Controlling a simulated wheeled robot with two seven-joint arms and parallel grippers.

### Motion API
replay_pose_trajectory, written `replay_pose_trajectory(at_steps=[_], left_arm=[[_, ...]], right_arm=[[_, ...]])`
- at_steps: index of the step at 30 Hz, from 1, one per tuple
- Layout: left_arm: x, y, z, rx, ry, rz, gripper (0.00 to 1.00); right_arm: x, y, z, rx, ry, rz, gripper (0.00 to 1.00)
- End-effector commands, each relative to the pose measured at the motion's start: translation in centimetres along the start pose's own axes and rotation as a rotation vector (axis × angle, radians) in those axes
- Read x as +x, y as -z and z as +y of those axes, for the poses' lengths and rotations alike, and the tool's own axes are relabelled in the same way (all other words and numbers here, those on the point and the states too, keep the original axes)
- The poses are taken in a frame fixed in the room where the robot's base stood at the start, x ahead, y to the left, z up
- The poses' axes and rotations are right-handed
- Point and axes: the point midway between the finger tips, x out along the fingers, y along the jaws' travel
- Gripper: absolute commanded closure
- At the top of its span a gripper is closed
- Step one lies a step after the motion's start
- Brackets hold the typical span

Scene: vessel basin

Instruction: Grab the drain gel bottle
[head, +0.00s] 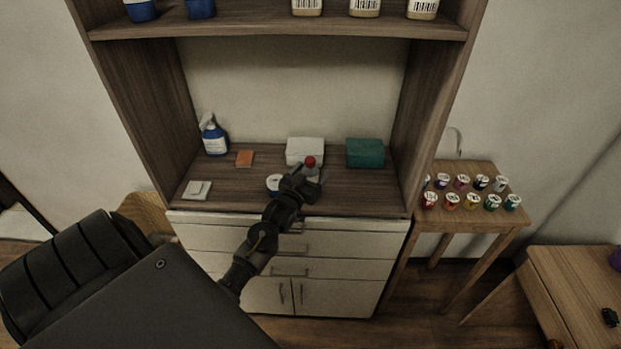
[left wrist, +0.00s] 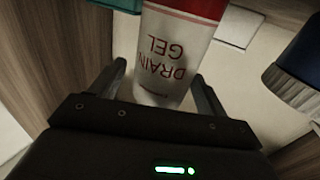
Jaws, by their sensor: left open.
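The drain gel bottle (head: 310,162) stands on the cabinet counter; in the head view its red cap shows above my left gripper (head: 307,178), which hides part of its body. In the left wrist view the white bottle (left wrist: 175,55) with red "DRAIN GEL" lettering and a red band fills the middle. My left gripper (left wrist: 155,80) is open, with one finger on each side of the bottle. I cannot tell whether either finger touches it. My right gripper is not in view.
A white container (head: 273,185) with blue on it stands just left of the gripper. Behind are a white box (head: 304,147) and a green box (head: 365,153). A blue spray bottle (head: 214,138), orange sponge (head: 244,158) and pale block (head: 197,190) sit left. An upper shelf (head: 270,30) overhangs.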

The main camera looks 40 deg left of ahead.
Motion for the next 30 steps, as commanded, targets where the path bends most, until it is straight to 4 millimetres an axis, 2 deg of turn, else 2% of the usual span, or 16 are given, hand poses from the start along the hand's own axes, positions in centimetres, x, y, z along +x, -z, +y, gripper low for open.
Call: replay_pose_trajectory(at_steps=[5, 6, 18, 30], left_arm=[[0.03, -0.08, 0.0, 0.0, 0.0, 0.0, 0.25], [0.03, -0.07, 0.0, 0.0, 0.0, 0.0, 0.27], [0.01, -0.07, 0.0, 0.0, 0.0, -0.001, 0.78], [0.05, 0.72, -0.02, 0.0, 0.0, 0.004, 0.79]], right_arm=[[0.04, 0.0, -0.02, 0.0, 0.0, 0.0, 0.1], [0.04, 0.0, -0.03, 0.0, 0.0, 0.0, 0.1], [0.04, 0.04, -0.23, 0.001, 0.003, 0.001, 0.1], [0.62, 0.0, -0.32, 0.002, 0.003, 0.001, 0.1]])
